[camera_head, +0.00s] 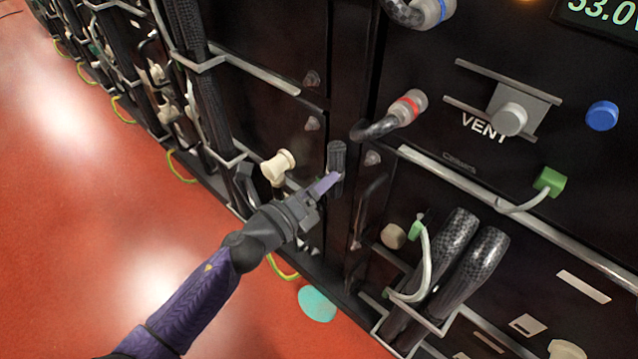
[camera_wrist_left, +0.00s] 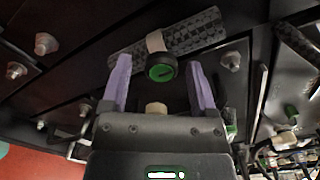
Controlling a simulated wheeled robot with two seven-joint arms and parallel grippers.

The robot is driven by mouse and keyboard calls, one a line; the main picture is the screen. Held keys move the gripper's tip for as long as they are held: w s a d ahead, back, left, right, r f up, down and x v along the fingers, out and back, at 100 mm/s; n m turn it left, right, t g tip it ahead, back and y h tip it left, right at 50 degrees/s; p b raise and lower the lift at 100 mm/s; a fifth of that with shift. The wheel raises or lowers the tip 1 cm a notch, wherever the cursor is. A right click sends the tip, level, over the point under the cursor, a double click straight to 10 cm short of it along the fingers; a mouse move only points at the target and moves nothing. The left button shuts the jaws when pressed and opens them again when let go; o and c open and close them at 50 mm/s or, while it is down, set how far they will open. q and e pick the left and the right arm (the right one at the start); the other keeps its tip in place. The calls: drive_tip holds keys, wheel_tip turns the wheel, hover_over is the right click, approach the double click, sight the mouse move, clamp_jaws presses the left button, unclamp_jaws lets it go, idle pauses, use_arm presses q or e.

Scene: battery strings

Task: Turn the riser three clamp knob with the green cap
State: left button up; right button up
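In the left wrist view, a round black knob with a green cap (camera_wrist_left: 161,70) sits in front of a carbon-patterned riser (camera_wrist_left: 200,30) with a pale band round it. My left gripper (camera_wrist_left: 159,63) is open, with one purple finger on each side of the knob and a visible gap on both sides. In the head view, my left gripper (camera_head: 326,187) reaches up to the dark cabinet front. A dark, short cylinder (camera_head: 337,157) stands right at its fingertips; no green cap shows there, and I cannot tell whether it is the same knob. My right gripper is not in view.
A cream knob (camera_head: 278,166) is left of the gripper. A red-ringed cable plug (camera_head: 407,107), VENT knob (camera_head: 509,119), blue button (camera_head: 602,116) and green connector (camera_head: 549,181) are to the right. Thick cables (camera_head: 465,260) stand at lower right. The red floor (camera_head: 90,200) is open at left.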

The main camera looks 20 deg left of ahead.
use_arm(q)
drive_tip(key=p+v, duration=0.2)
drive_tip(key=v, duration=0.8)
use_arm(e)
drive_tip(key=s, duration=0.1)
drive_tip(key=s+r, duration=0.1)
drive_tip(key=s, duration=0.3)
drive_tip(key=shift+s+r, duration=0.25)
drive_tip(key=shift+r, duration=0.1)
